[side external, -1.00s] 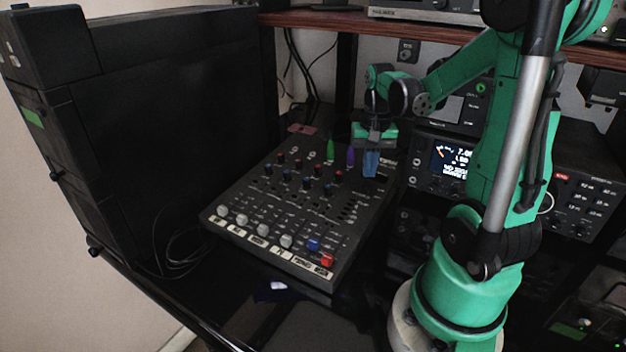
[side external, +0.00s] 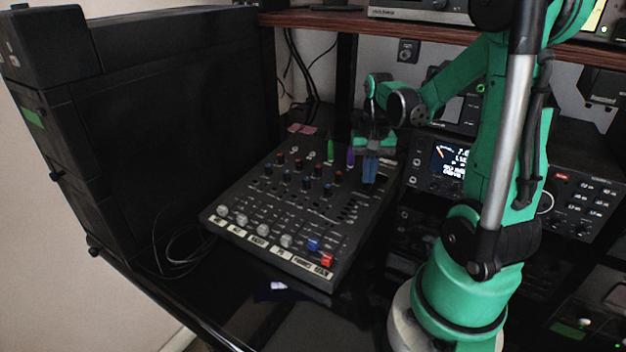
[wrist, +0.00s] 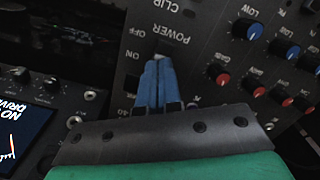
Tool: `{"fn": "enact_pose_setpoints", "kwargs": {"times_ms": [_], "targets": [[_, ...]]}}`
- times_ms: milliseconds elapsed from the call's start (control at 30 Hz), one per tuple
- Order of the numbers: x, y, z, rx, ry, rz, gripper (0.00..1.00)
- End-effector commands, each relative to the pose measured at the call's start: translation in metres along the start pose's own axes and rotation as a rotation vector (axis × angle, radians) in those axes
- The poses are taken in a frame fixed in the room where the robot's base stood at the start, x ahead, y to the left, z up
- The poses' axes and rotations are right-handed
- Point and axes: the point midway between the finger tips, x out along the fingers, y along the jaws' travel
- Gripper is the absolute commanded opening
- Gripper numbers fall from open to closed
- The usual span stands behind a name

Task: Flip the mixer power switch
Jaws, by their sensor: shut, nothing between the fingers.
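The mixer (side external: 345,235) is a dark panel with rows of knobs and sliders. In the wrist view, its panel (wrist: 200,22) shows upside-down POWER, ON and OFF lettering. A small pale part, apparently the power switch (wrist: 161,56), shows just beyond my fingertips, partly hidden by them. My gripper (wrist: 158,64) has its blue fingers shut together with nothing between them, pointing at the switch. In the side view, my gripper (side external: 369,182) points down over the mixer's far right part. The switch cannot be made out there, and I cannot tell whether the fingertips touch it.
Red and blue knobs (wrist: 283,47) lie to the right of my fingers. A green knob (side external: 331,150) and a purple knob (side external: 350,156) stand left of my gripper. A radio with a lit display (side external: 450,160) is close on the right. A shelf (side external: 420,33) runs above.

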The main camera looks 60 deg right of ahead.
Motion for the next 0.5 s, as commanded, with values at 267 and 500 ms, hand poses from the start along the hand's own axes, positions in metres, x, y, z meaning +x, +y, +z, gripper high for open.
{"fn": "enact_pose_setpoints", "kwargs": {"times_ms": [267, 500], "targets": [[0.002, 0.0, 0.0, 0.0, 0.0, 0.0, 0.0], [-0.015, 0.0, 0.0, 0.0, 0.0, 0.0, 0.0]]}}
